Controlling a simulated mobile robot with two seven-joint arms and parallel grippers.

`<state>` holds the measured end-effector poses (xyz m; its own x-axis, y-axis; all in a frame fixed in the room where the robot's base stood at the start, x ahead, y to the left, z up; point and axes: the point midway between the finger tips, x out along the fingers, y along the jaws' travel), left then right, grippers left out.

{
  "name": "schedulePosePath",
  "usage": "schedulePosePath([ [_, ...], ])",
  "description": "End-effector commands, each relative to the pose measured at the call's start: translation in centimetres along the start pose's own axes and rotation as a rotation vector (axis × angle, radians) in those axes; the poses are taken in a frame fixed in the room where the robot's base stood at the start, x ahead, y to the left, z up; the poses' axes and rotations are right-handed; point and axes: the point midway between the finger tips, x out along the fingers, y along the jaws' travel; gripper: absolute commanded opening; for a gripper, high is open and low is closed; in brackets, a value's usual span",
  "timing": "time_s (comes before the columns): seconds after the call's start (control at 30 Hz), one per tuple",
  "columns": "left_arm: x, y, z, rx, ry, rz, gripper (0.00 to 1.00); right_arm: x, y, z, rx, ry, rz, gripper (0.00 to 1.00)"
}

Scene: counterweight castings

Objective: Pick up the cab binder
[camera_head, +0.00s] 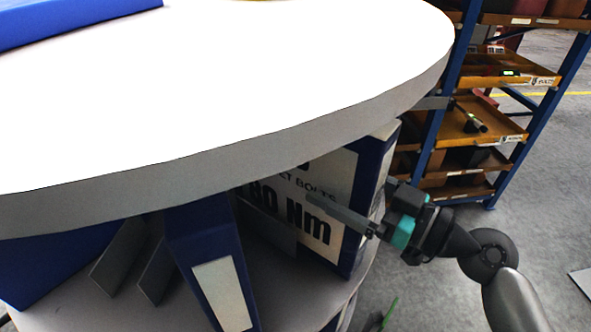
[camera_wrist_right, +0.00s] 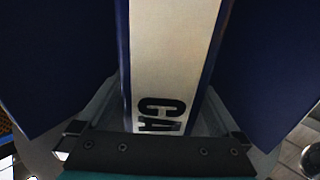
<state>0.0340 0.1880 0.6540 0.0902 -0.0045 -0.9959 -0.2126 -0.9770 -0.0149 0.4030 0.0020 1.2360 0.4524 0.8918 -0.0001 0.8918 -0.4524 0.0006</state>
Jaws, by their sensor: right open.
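The cab binder shows in the right wrist view as a white spine label (camera_wrist_right: 172,60) with blue edges and the letters "CA" near its lower end. In the head view a blue binder (camera_head: 369,185) with a printed white face stands upright under the round top, and it appears to be the same one. My right gripper (camera_head: 345,215) is open, with one finger lying across that printed face. In the right wrist view its fingers (camera_wrist_right: 165,105) are on both sides of the spine. The other finger is hidden in the head view. My left gripper is not in view.
A white round top (camera_head: 250,80) overhangs the lower shelf (camera_head: 290,300). Another blue binder (camera_head: 215,265) with a blank-looking label leans there, beside grey dividers (camera_head: 120,255). A blue rack (camera_head: 480,120) with orange shelves stands behind at right. The floor at right is mostly clear.

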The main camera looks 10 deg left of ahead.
Motion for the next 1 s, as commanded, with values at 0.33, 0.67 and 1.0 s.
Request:
schedulePosePath([
  [0.33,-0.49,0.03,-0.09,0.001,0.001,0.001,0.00,1.19,0.00,0.07,-0.001,-0.002,0.000,1.00],
  [0.67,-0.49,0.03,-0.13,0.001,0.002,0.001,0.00,1.16,-0.01,0.06,0.000,-0.002,0.000,0.66],
  [1.0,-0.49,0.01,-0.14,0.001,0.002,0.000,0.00,1.15,-0.02,0.06,0.000,-0.002,0.000,0.28],
])
